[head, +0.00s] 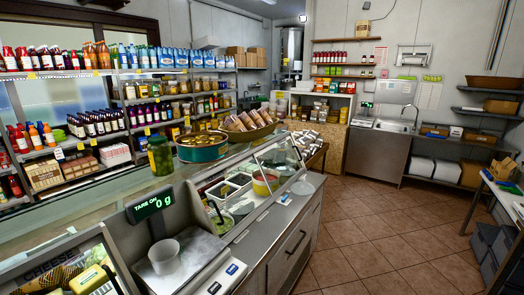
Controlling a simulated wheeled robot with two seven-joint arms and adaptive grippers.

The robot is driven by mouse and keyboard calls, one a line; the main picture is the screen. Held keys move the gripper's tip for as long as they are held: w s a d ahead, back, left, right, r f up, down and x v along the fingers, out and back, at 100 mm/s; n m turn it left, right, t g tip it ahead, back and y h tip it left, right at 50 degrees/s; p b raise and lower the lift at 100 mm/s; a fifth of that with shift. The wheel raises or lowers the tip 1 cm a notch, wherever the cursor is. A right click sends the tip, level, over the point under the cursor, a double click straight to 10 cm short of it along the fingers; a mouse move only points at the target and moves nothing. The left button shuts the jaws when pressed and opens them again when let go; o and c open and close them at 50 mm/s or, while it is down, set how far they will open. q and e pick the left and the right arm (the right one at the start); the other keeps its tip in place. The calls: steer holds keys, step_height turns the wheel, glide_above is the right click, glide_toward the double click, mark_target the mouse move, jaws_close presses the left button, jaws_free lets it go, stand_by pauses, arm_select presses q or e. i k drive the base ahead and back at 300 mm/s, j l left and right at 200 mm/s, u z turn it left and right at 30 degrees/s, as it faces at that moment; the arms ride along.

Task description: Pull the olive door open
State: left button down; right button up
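I see no door that is plainly olive in colour. The counter has a grey front panel (302,230) with a dark bar handle (295,242), and it looks shut. Above it, a glass-fronted food case holds dark trays (228,188), a yellow tub (265,183) and a tub of green food (220,219), possibly olives. I cannot tell which glass pane is a door. A wide teal bowl (201,152) of olive-like food and a green jar (160,156) stand on the counter top. Neither of my grippers is in view.
Stocked shelves (90,75) line the left wall. A metal sink unit (375,153) is at the back. The tiled floor (385,225) right of the counter is clear.

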mark_target(202, 182)
steer(key=i+l+z, duration=0.1)
steer(key=i+l, duration=0.55)
steer(key=l+z, duration=0.15)
steer(key=i+j+u, duration=0.15)
steer(key=j, duration=0.1)
